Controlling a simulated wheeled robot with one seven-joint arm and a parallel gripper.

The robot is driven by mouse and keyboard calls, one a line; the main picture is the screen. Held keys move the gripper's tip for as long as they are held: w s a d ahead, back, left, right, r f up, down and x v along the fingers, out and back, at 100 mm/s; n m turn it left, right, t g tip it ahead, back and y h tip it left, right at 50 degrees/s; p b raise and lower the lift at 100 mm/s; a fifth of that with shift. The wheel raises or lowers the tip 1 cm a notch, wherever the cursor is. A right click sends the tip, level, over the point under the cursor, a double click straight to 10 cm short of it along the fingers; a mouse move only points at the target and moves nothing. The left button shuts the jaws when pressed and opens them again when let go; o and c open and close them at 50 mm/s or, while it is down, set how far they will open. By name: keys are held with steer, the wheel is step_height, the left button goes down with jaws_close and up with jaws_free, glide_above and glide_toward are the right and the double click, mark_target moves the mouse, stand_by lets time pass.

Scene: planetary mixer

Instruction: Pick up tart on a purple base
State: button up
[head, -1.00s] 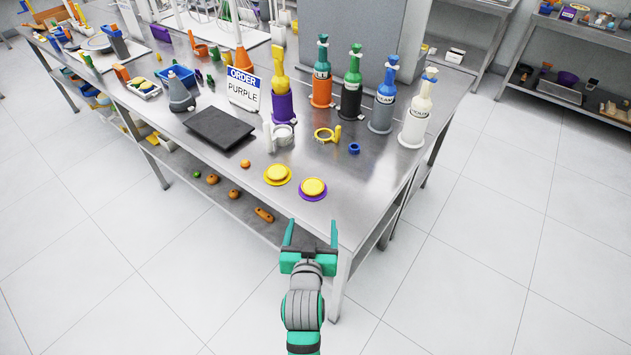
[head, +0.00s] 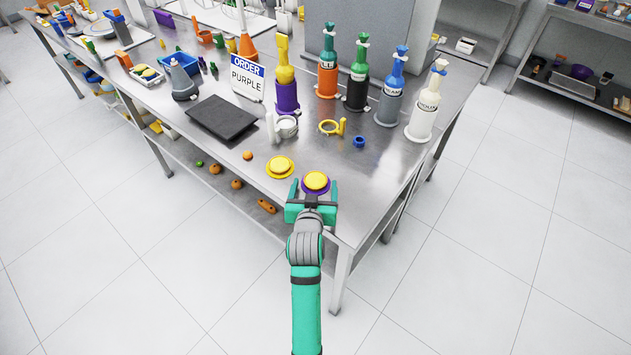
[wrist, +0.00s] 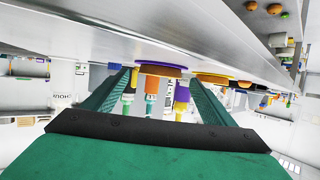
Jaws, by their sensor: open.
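The tart on the purple base (head: 316,181) is a yellow round on a purple disc near the table's front corner. My gripper (head: 316,189) is open, its fingers reaching over the table edge on either side of the tart. In the wrist view, which appears upside down, the tart's purple base (wrist: 161,66) shows between the spread fingertips (wrist: 160,85). I cannot tell whether the fingers touch it. A second yellow tart on a yellow base (head: 280,167) sits just to the left, outside the fingers. The order sign (head: 247,78) reads PURPLE.
A small orange ball (head: 247,155), a black tray (head: 222,117), a white ring holder (head: 284,127), a yellow ring (head: 331,127) and a blue ring (head: 359,141) lie behind. Several labelled bottles (head: 386,103) stand further back. The tabletop right of the tart is clear.

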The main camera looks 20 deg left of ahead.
mark_target(316, 182)
steer(key=shift+x, duration=1.2)
steer(key=shift+a, duration=0.1)
steer(key=c, duration=1)
